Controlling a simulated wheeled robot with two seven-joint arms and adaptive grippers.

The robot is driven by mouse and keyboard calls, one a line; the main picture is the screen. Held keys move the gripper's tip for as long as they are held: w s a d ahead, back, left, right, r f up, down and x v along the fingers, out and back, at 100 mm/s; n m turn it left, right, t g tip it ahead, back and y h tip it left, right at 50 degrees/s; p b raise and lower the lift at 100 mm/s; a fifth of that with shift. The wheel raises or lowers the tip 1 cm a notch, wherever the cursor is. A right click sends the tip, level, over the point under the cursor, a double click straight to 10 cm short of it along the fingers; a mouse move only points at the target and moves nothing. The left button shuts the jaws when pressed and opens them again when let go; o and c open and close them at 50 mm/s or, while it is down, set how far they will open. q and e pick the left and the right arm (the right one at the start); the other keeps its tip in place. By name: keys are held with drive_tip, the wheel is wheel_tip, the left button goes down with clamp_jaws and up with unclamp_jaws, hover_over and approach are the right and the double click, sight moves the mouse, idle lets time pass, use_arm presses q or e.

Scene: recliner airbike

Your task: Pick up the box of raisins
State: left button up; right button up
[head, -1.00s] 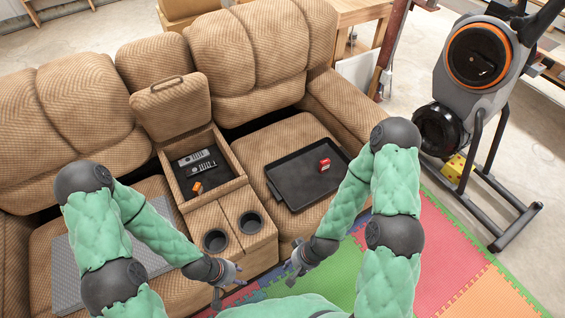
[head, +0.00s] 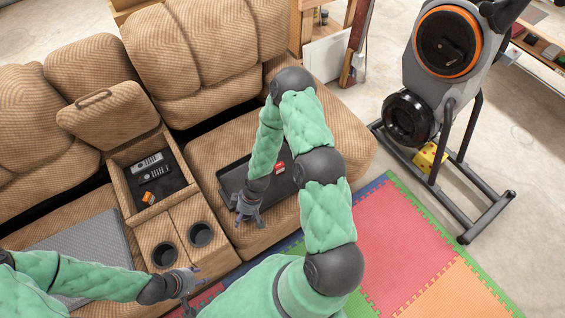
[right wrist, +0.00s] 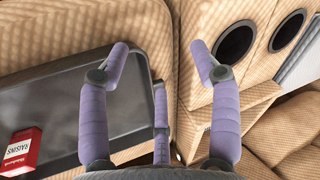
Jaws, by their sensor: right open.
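The red box of raisins (head: 280,167) lies on the black tray (head: 231,181) on the right seat of the sofa, partly behind my right arm. In the right wrist view the box (right wrist: 21,150) is at the lower left, with "RAISINS" on its label. My right gripper (head: 246,218) is open and empty over the tray's front left corner, apart from the box. In the right wrist view its spread fingers (right wrist: 158,58) are to the right of the box. My left gripper (head: 188,283) is low in front of the console, and its fingers are too small to judge.
The console (head: 186,218) has two cup holders and an open bin with two remotes (head: 150,168) and a small orange item (head: 149,197). An exercise bike (head: 440,90) stands at the right. A coloured foam mat (head: 405,235) covers the floor in front.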

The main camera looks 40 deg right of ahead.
drive_tip(key=w+d+r+n+h+p, duration=0.1)
drive_tip(key=w+d+r+n+p, duration=0.1)
drive_tip(key=w+d+n, duration=0.55)
drive_tip(key=r+n+h+p, duration=0.2)
drive_tip(key=n+h+p, duration=0.1)
drive_tip(key=n, duration=0.1)
hover_over(279, 164)
drive_tip(key=a, duration=0.2)
drive_tip(key=shift+s+d+f, duration=0.15)
drive_tip(key=shift+d+f, duration=0.05)
drive_tip(key=shift+d, duration=0.05)
drive_tip(key=shift+d+f+g, duration=0.3)
drive_tip(key=shift+d+f, duration=0.15)
drive_tip(key=shift+d, duration=0.25)
wheel_tip(279, 164, down, 4)
drive_tip(key=shift+r+b, duration=0.15)
drive_tip(key=shift+b, duration=0.6)
drive_tip(key=shift+w+f+b, duration=0.15)
drive_tip(key=shift+f+b, duration=0.4)
drive_tip(key=shift+f, duration=0.95)
drive_tip(key=shift+w+f+b, duration=0.15)
drive_tip(key=shift+f+b, duration=0.35)
drive_tip(key=shift+f, duration=1)
use_arm(q)
wheel_tip(279, 164, up, 2)
drive_tip(key=shift+r, duration=0.25)
use_arm(e)
drive_tip(key=c, duration=1.2)
drive_tip(key=shift+c, duration=0.2)
